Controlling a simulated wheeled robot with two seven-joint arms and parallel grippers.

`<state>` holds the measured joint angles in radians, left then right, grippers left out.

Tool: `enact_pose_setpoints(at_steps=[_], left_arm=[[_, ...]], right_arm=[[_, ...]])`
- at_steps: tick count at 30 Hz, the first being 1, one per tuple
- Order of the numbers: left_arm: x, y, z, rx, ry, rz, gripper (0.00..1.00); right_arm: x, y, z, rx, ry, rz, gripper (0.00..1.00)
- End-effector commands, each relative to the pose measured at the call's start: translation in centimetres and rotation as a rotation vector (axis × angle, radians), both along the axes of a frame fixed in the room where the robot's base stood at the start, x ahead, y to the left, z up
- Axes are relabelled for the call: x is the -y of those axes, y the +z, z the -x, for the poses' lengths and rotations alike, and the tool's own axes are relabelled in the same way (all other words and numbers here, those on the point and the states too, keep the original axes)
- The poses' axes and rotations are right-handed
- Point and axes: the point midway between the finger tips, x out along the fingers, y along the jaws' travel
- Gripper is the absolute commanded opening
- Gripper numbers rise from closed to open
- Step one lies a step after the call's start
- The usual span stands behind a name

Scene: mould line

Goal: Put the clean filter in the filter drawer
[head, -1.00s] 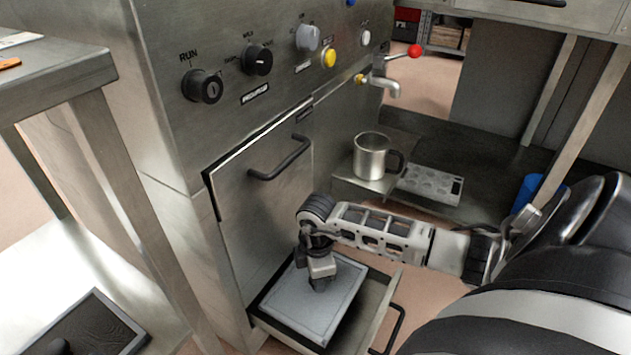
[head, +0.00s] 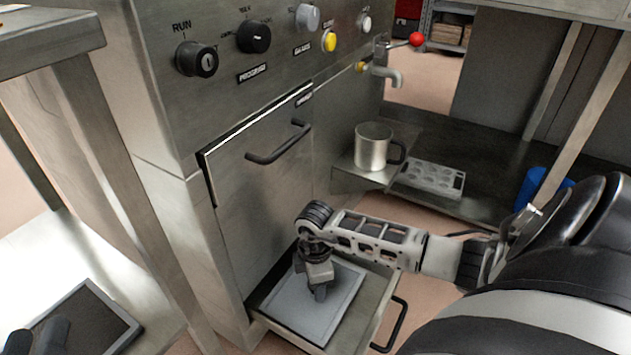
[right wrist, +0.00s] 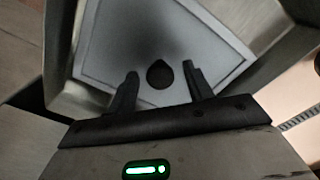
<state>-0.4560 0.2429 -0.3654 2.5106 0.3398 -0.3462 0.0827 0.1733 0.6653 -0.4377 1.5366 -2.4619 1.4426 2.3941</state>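The clean filter (head: 340,305) is a pale grey square plate lying in the pulled-out filter drawer (head: 374,312), low on the machine front. The right wrist view shows the filter (right wrist: 100,60) with a dark round knob (right wrist: 158,74) at its middle. My right gripper (right wrist: 160,70) is over the filter. Its two fingers stand on either side of the knob, with gaps showing, so it is open. In the head view it hides the knob. My left gripper (head: 35,340) shows only as dark parts at the bottom left, over a dark tray-like piece (head: 105,325); its grip is unclear.
The machine's closed door with a bar handle (head: 278,145) is above the drawer. A steel mug (head: 372,148) stands on a ledge beside a mould tray (head: 432,178). A bench leg (head: 105,190) stands left, near the white surface (head: 40,255).

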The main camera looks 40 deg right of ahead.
Motion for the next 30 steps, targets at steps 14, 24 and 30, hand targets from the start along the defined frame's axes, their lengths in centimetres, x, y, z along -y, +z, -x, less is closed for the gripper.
enact_pose_setpoints(at_steps=[14, 24, 30], left_arm=[[0.5, -2.2, 1.7, -0.241, -0.03, 0.048, 0.36], [-0.3, -3.3, 1.7, -0.268, 0.009, -0.13, 0.36], [-0.5, -3.8, 1.7, -0.272, 0.018, -0.173, 0.36]], right_arm=[[0.1, 4.2, -0.1, 0.003, 0.002, 0.001, 0.51], [0.0, 10.8, -0.1, 0.002, 0.0, 0.0, 0.51], [0.0, 12.3, 0.0, 0.001, 0.0, 0.0, 0.51]])
